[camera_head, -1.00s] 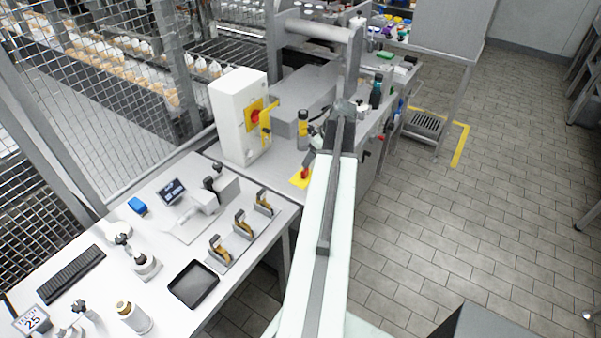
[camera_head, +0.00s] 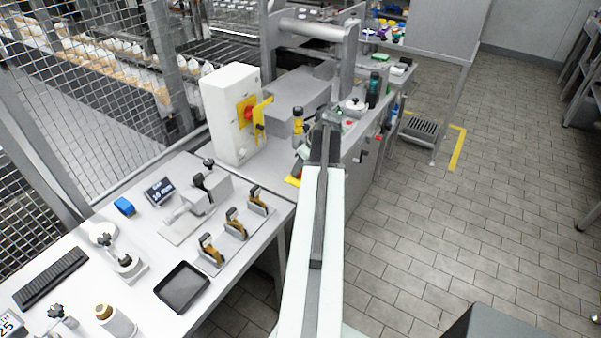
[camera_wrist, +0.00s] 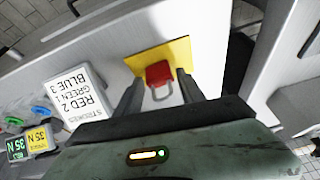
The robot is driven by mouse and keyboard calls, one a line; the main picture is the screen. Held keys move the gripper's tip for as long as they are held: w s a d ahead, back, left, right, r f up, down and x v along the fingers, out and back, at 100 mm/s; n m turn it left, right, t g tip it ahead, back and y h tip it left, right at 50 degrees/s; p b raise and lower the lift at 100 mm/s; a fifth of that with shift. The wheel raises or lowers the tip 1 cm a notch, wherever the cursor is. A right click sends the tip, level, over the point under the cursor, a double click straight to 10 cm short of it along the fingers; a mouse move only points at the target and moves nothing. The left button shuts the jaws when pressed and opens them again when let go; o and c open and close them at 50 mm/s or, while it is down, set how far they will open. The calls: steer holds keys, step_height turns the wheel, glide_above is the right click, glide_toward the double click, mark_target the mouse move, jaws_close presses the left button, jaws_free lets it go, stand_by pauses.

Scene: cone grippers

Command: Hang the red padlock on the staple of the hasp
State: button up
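The red padlock (camera_wrist: 158,72) sits on a yellow mat (camera_wrist: 175,52) in the wrist view, its grey shackle towards my gripper. My gripper (camera_wrist: 161,78) is open, one dark finger on each side of the padlock with a small gap visible. A white switch box (camera_head: 222,115) stands to the left of my arm. On its front are a red knob (camera_head: 248,113) and a yellow part (camera_head: 261,118) that looks like the hasp; its staple is too small to make out.
A grey block (camera_head: 300,95) and a yellow-and-black bottle (camera_head: 298,122) stand on the bench near the box. A white card (camera_wrist: 78,95) lies left of the gripper in the wrist view. Clamps (camera_head: 236,222) and a black tray (camera_head: 182,287) are on the front table.

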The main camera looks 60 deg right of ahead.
jaws_close()
step_height(320, 180, up, 4)
steer(key=p, duration=0.3)
steer(key=shift+f+p, duration=0.2)
steer(key=shift+p, duration=0.1)
steer(key=shift+s+d+r, duration=0.2)
steer(key=shift+s, duration=0.05)
steer(key=s+d, duration=0.3)
steer(key=s, duration=0.4)
steer(key=s+d+r+p, duration=0.1)
steer(key=s+d, duration=0.3)
steer(key=s, duration=0.2)
steer(key=shift+s, duration=0.4)
